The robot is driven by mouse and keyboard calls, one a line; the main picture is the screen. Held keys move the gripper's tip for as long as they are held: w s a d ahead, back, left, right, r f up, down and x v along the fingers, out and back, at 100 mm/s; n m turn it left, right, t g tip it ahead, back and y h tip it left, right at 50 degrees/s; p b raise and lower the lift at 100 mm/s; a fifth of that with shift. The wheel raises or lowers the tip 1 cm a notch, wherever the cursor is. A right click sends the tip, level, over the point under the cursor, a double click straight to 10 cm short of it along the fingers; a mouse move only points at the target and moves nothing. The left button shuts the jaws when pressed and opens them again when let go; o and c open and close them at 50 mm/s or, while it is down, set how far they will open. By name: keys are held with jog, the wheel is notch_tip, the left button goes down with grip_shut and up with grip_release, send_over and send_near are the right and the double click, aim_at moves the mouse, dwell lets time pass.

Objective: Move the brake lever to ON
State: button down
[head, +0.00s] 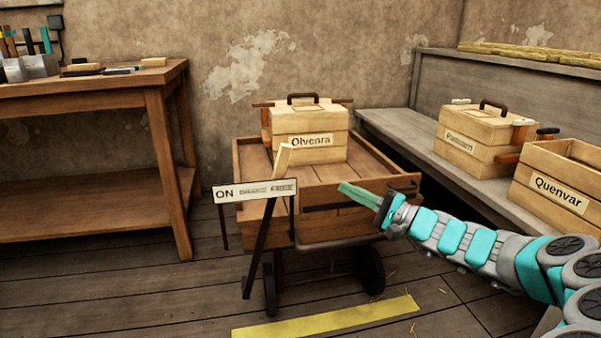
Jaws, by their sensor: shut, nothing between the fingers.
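The brake lever (261,240) is a dark bar with a pale wooden handle (284,160) at the front left of the cart. It leans to the right, its handle above the right end of the white label plate (232,194). The plate reads ON at its left end; the smaller words to the right are hard to read, the last perhaps FREE. My gripper (345,188) is shut and empty, its teal fingers pointing left. In the picture it is to the right of the lever, apart from it, in front of the cart's side.
The wooden cart (335,228) carries a closed crate labelled Olvenra (310,122). A workbench (165,135) stands at left. A bench (400,135) at right holds a lidded crate (474,135) and the Quenvar crate (560,190). A yellow strip (325,318) marks the floor.

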jog(key=shift+a, duration=0.1)
jog(key=b, duration=0.1)
send_near(287, 165)
jog(key=w+a, duration=0.4)
jog(key=w, duration=0.1)
jog(key=shift+s+a+r, duration=0.1)
jog(key=shift+a+r, duration=0.15)
jog(key=shift+a, duration=0.4)
jog(key=shift+s+a+r+n, duration=0.15)
jog(key=shift+a+r+n, duration=0.15)
jog(key=shift+a, duration=0.15)
jog(key=s+a+n+g+h, duration=0.1)
jog(key=s+a+n+h, duration=0.1)
jog(key=a, duration=0.4)
jog(key=s+a+r+n+g+h, duration=0.1)
jog(key=s+a+n+h, duration=0.1)
jog(key=a, duration=0.5)
jog(key=shift+a+r, duration=0.25)
jog(key=shift+r, duration=0.1)
